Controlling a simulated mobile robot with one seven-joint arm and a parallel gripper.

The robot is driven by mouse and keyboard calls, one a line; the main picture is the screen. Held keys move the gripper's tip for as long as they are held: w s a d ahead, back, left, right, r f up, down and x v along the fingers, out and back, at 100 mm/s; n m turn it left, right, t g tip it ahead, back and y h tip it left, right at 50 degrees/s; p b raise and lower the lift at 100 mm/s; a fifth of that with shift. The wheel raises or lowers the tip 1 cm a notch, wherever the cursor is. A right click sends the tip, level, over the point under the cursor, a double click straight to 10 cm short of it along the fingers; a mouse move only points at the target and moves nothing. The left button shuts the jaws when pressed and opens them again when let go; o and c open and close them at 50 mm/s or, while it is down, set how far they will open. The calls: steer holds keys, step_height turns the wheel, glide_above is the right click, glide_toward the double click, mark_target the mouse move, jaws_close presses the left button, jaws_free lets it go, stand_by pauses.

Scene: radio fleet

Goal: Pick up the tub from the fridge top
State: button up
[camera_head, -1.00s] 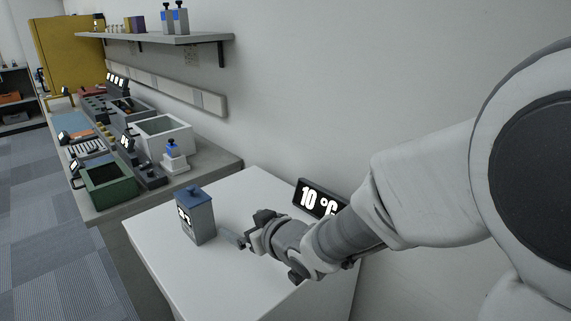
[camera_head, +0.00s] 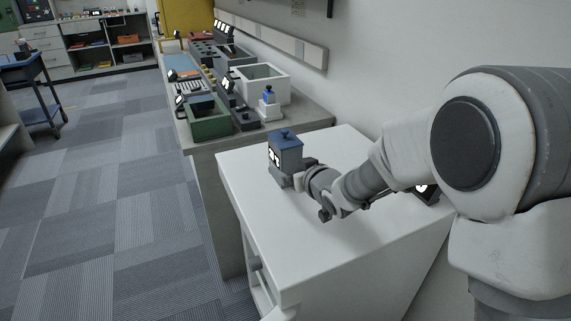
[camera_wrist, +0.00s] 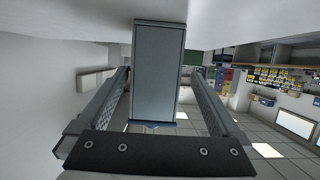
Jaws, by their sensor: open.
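The tub (camera_head: 285,157) is a grey box with a blue knobbed lid and a label with dark marks. It stands upright on the white fridge top (camera_head: 330,235), near its far left corner. My gripper (camera_head: 289,178) is low at the tub's near side, its fingers partly hidden by the tub and wrist. In the wrist view the tub (camera_wrist: 158,75) appears inverted, lid edge low in the picture. The open fingers of my gripper (camera_wrist: 160,88) lie on either side of it, with a visible gap on each side.
Beyond the fridge, a grey bench holds a green bin (camera_head: 208,120), a white bin (camera_head: 262,84) and a blue-topped bottle (camera_head: 268,97). The display (camera_head: 426,194) is mostly hidden behind my arm. The near fridge top is clear.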

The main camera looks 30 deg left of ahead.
steer(key=shift+w+r+b+x, duration=0.15)
steer(key=shift+r+b+x, duration=0.05)
steer(key=shift+x, duration=1.1)
steer(key=shift+w+r+b+x, duration=0.1)
steer(key=shift+r+b+x, duration=0.1)
steer(key=shift+x, duration=1.1)
steer(key=shift+r, duration=0.1)
steer(key=c, duration=1.5)
steer(key=shift+r, duration=0.1)
